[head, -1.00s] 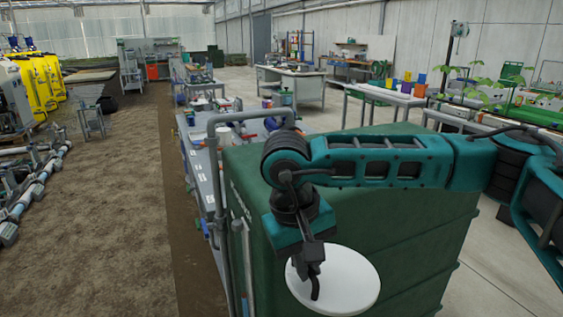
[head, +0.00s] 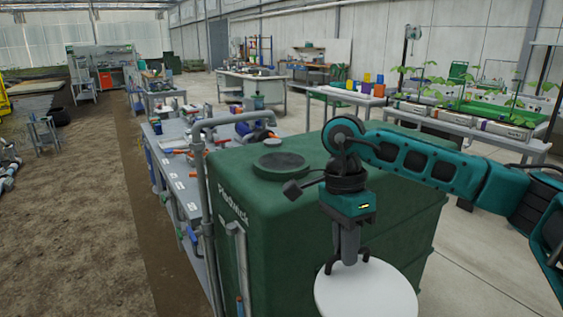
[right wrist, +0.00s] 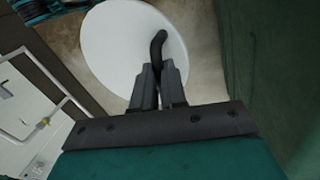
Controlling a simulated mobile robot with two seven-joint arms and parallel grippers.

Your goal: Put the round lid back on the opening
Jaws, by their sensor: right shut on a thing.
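The round lid (head: 366,293) is a flat white disc, cut off by the bottom edge of the head view. My right gripper (head: 347,262) points down and is shut on the lid's dark handle. The lid hangs in front of the green tank (head: 330,225). In the right wrist view the lid (right wrist: 115,50) lies beyond the gripper fingers (right wrist: 158,88), with the curved black handle (right wrist: 158,45) between them. The round opening (head: 281,164) has a raised dark green rim on the tank top, left of and behind my gripper. My left gripper is not in view.
Grey pipes (head: 203,190) run up the tank's left side and bend over near its top. A cluttered bench (head: 180,185) stands left of the tank. Concrete floor (head: 480,260) is clear on the right. A plant bench (head: 470,125) stands behind.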

